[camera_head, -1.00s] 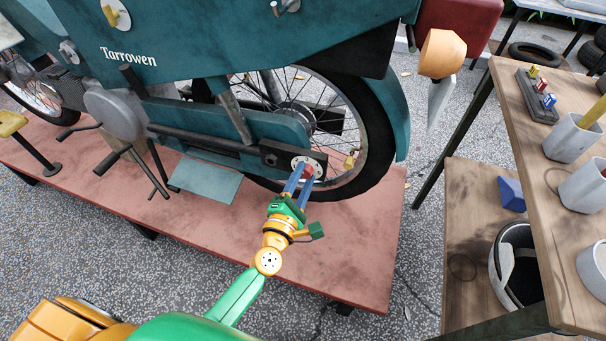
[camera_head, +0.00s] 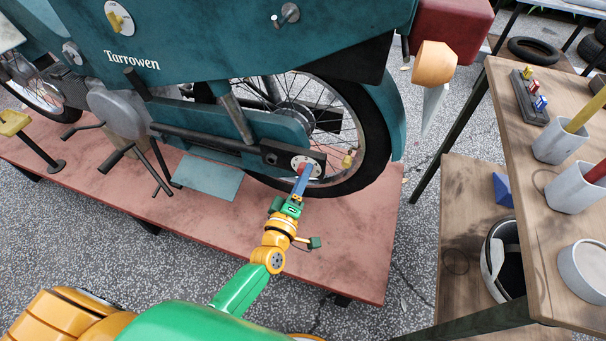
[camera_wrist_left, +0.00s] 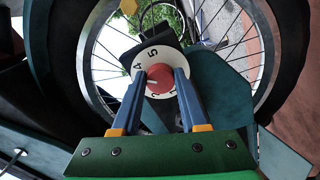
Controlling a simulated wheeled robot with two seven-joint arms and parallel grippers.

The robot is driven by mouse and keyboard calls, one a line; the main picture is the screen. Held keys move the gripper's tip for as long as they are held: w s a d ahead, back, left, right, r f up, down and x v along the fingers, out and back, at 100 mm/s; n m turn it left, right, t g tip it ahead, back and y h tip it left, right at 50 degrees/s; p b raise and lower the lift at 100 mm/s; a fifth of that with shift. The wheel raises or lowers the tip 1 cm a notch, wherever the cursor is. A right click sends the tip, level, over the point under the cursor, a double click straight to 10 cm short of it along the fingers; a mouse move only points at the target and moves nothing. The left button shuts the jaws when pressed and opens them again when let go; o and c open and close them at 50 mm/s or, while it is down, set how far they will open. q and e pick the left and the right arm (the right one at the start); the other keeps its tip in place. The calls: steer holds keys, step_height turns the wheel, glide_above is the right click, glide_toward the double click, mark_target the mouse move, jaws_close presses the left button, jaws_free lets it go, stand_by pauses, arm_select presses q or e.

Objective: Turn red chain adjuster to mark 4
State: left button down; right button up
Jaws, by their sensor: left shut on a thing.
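The red chain adjuster (camera_wrist_left: 160,78) is a round knob on a white dial (camera_wrist_left: 153,60) with black numerals; 5 and 4 are readable, and the lower ones are partly hidden. A pale line on the knob points left, below the 4. My right gripper is in neither current view.
The teal motorbike (camera_head: 240,50) stands on a reddish platform (camera_head: 350,240).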

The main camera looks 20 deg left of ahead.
arm_select(q)
steer(key=shift+m, duration=1.2)
arm_select(e)
steer(key=shift+a+r, duration=0.35)
arm_select(q)
steer(key=shift+p, duration=0.3)
arm_select(e)
steer(key=shift+a, duration=0.15)
arm_select(q)
steer(key=c, duration=0.7)
jaws_free()
steer(key=shift+o, duration=1.3)
arm_select(e)
steer(key=shift+d, duration=0.45)
arm_select(q)
steer(key=s+p, duration=0.1)
steer(key=s, duration=0.6)
arm_select(e)
steer(key=shift+s+a+r, duration=0.3)
steer(key=shift+a+r, duration=0.35)
steer(key=shift+a, duration=0.05)
